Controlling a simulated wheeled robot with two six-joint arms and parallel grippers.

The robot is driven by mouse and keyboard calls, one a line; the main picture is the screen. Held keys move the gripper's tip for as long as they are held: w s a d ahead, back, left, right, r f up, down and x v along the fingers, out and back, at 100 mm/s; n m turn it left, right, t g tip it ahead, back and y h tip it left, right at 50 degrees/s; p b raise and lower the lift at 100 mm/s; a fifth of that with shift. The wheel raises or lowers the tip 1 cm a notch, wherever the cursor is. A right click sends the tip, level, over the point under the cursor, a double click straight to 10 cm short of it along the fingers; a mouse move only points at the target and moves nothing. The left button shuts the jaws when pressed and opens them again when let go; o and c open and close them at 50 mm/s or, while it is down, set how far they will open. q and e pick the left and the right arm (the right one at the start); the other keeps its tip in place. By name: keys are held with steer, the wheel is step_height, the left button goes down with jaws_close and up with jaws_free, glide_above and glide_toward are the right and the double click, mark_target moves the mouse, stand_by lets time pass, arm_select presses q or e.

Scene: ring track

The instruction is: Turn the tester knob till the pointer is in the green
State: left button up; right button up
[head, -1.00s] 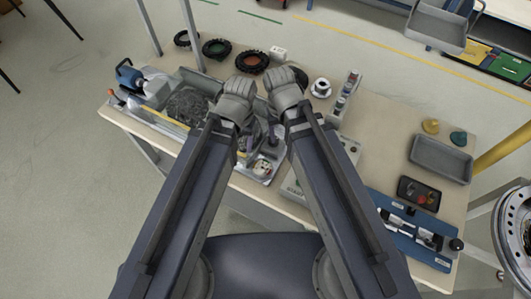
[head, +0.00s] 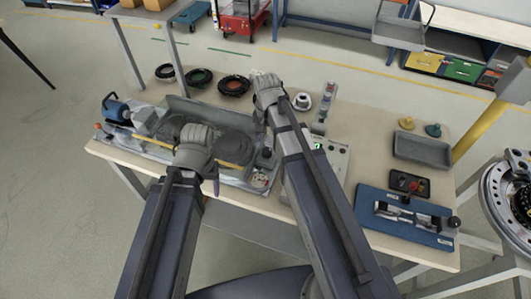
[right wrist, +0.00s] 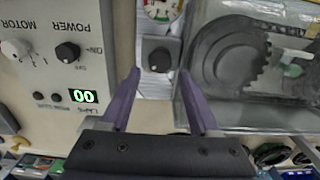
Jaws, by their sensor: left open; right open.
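The tester's round white dial (right wrist: 161,9) is cut off at the top of the right wrist view; it has green and red marks. I cannot tell where its pointer stands. Below it sits a black knob (right wrist: 160,58) on a grey block. My right gripper (right wrist: 160,76) is open and empty, with the knob showing between its fingertips, apart from them. In the head view the right gripper (head: 268,92) hides its own fingers. The dial also shows in the head view (head: 260,180).
A control box (right wrist: 45,55) with POWER and MOTOR knobs and a display reading 00 stands beside the tester. The toothed track machine (right wrist: 235,60) is on the other side. A blue fixture (head: 405,217) and a grey tray (head: 422,148) lie at the table's right.

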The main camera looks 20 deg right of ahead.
mark_target(267, 150)
steer(key=shift+f+b, duration=3.35)
steer(key=shift+f, duration=0.25)
jaws_close()
